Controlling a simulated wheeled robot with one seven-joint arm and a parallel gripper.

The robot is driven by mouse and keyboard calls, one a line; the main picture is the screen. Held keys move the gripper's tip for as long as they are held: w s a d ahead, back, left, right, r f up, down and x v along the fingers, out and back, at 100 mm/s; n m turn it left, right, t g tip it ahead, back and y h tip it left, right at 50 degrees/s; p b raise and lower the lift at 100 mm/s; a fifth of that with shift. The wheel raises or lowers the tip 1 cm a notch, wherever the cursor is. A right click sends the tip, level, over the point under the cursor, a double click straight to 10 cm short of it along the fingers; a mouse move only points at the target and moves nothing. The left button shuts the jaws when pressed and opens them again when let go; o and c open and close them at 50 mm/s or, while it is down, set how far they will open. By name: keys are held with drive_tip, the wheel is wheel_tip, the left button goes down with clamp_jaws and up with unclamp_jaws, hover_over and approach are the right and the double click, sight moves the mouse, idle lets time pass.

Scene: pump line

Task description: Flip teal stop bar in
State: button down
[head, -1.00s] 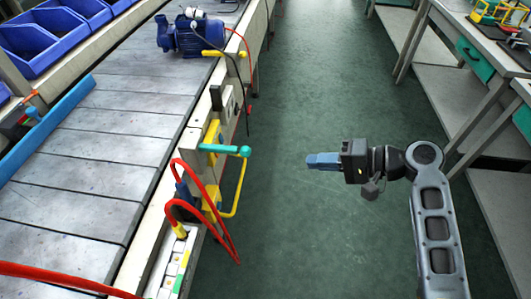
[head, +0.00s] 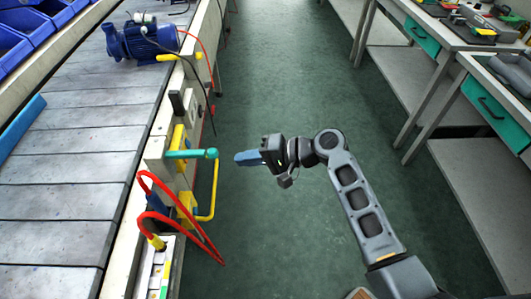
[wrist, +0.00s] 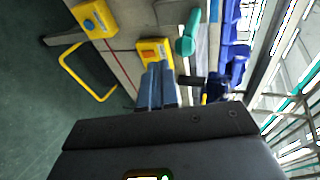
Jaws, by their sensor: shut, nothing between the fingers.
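The teal stop bar (head: 190,154) sticks out to the right from the conveyor's side, with a round knob at its end. My gripper (head: 240,158) has blue fingers, points left and is shut and empty. It is just right of the knob, with a small gap showing in the head view. The shut fingers (wrist: 157,75) also show in the wrist view.
A yellow bent rail (head: 212,195) and red hoses (head: 180,220) lie below the bar. A blue pump (head: 145,40) sits on the conveyor (head: 70,170). The green aisle floor (head: 280,80) is clear; workbenches with teal drawers (head: 490,110) stand at right.

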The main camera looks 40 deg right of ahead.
sight(185, 157)
drive_tip(key=w+a, duration=0.1)
drive_tip(key=w+a+r, duration=0.1)
drive_tip(key=shift+w+a+p, duration=0.3)
drive_tip(key=shift+w+p, duration=0.1)
drive_tip(key=shift+a, duration=0.1)
drive_tip(key=w+a, duration=0.4)
drive_tip(key=a, duration=0.1)
drive_tip(key=w+a, duration=0.2)
drive_tip(key=a, duration=0.1)
drive_tip(key=shift+f+b, duration=0.1)
drive_tip(key=shift+b, duration=0.25)
drive_tip(key=shift+a, duration=0.2)
